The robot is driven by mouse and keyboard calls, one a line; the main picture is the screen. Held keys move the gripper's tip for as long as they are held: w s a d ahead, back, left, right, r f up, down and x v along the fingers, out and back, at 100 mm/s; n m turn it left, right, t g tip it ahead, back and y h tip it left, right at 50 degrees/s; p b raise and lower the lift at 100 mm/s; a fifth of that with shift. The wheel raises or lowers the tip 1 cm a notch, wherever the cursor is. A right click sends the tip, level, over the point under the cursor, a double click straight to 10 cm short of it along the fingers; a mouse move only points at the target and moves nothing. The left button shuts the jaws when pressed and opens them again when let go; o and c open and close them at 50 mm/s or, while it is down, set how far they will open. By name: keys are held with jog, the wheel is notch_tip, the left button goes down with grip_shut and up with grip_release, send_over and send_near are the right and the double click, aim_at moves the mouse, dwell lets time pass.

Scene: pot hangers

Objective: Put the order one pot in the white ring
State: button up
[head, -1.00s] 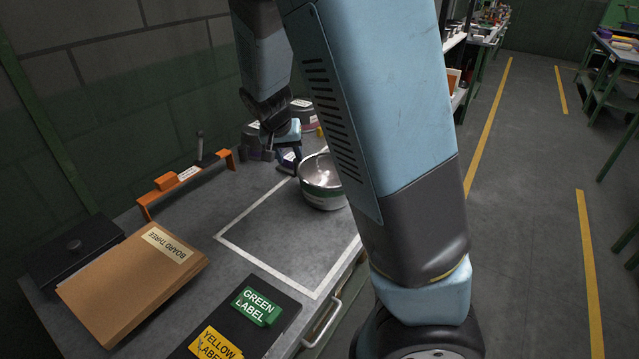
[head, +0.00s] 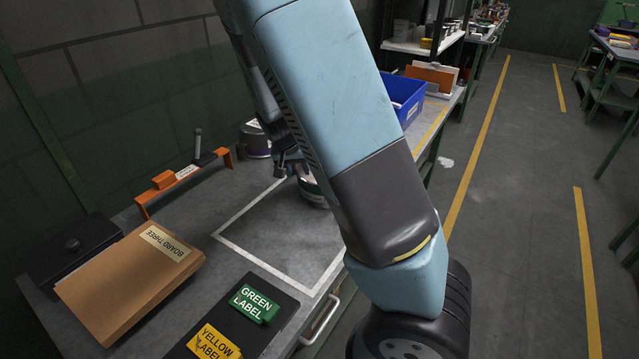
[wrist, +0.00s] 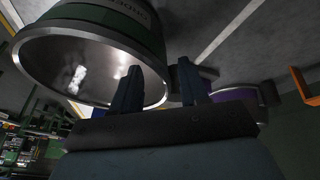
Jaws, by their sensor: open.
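A steel pot with a green band (head: 313,192) stands on the bench at the far right corner of a white painted outline (head: 262,262). My arm hides most of it in the head view. In the wrist view, the pot (wrist: 90,60) is large, with its shiny inside and rim showing; the lettering on its band is only partly visible. My gripper (head: 288,170) is open at the pot's rim. In the wrist view, one finger of my gripper (wrist: 158,85) overlaps the pot's opening and the other is outside the rim. Contact is unclear.
A purple-banded pot (head: 256,142) stands behind, also in the wrist view (wrist: 240,94). An orange stand (head: 185,178) is at the back left. A folder (head: 130,280) and green (head: 256,304) and yellow (head: 214,343) labels lie nearer. A blue crate (head: 405,98) is at right.

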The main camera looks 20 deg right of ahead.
jog(key=shift+w+x, duration=0.15)
jog(key=shift+x, duration=1.15)
jog(key=shift+w+x, duration=0.1)
jog(key=shift+x, duration=1.2)
jog(key=shift+r, duration=0.1)
jog(key=shift+c, duration=0.3)
grip_shut()
